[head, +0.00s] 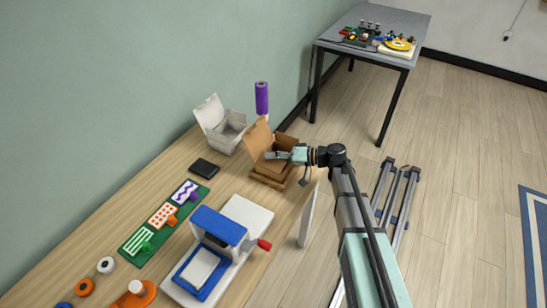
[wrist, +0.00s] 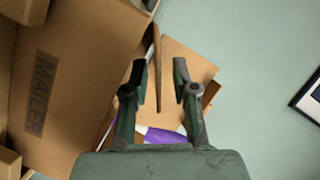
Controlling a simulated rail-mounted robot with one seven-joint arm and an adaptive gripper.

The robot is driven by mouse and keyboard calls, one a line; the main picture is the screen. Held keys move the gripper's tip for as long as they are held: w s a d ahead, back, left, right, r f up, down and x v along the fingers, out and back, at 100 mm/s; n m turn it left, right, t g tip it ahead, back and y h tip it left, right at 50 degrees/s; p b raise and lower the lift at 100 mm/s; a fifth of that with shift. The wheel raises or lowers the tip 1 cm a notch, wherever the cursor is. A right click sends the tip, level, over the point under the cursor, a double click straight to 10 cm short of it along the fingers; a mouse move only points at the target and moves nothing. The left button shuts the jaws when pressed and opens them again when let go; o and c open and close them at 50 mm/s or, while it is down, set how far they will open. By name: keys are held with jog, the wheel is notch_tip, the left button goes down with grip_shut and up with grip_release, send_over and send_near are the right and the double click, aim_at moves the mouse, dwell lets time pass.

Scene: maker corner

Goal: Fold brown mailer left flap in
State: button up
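The brown mailer (head: 259,137) stands open on the wooden bench, its lid raised at the back left. In the wrist view its broad panel marked MAILER (wrist: 60,85) fills the left side. My gripper (head: 272,155) is over the mailer's open side. In the wrist view my gripper (wrist: 159,75) is open, its two fingers apart. A thin brown flap edge (wrist: 157,62) shows between the fingers, apart from the right one; I cannot tell whether it touches the left one. Another brown panel (wrist: 190,62) lies behind the fingers. My gripper and arm hide part of the mailer.
A white open box (head: 222,125) and a purple roll (head: 262,97) stand close behind the mailer. A black wallet-like object (head: 204,168), a green board (head: 165,220) and a blue-and-white press (head: 220,245) are nearer. A thin white panel (head: 308,217) stands at the bench's right edge.

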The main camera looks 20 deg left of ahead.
jog(key=shift+d, duration=0.1)
jog(key=v, duration=1.2)
jog(key=shift+r, duration=0.1)
